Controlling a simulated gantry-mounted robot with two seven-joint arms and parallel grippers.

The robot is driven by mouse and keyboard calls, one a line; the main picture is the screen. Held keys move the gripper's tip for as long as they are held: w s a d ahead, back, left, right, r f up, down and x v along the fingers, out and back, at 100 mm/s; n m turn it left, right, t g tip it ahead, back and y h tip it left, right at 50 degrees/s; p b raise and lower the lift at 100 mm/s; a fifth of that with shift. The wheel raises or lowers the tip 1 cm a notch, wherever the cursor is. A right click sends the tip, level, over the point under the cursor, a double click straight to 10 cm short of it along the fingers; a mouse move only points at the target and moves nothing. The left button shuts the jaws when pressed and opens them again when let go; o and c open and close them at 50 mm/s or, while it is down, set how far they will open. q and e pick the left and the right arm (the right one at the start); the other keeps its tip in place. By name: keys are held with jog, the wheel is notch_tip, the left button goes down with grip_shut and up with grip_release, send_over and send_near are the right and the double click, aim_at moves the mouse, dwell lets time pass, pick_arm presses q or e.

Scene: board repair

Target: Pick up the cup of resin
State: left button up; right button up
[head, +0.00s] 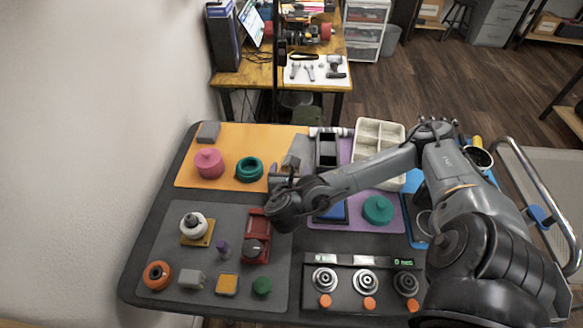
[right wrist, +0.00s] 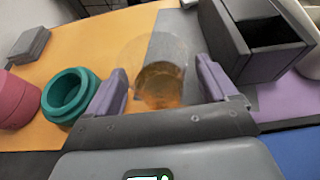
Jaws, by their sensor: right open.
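The cup of resin (right wrist: 160,80) is a clear, see-through cup with amber liquid low in it. In the right wrist view it stands between the two purple-grey fingers of my right gripper (right wrist: 165,88). The fingers are apart, one on each side of the cup; I cannot tell whether either touches it. In the head view my right gripper (head: 283,176) is over the right edge of the orange mat, and I cannot make out the cup there. My left gripper is not in view.
A teal ring-shaped jar (right wrist: 70,95) is close to the left finger, with a pink lidded jar (head: 209,163) beyond it. A dark open box (right wrist: 255,45) stands close to the right finger. A grey block (head: 208,131) lies at the orange mat's back corner.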

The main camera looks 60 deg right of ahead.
jog(key=shift+w+d+f, duration=0.15)
jog(key=shift+d+f, duration=0.05)
jog(key=shift+d, duration=0.15)
jog(key=shift+a+f, duration=0.1)
jog(key=shift+a, duration=0.15)
jog(key=c, duration=0.7)
pick_arm(q)
jog(key=shift+f, duration=0.25)
pick_arm(e)
jog(key=c, duration=0.4)
pick_arm(q)
jog(key=shift+r, duration=0.15)
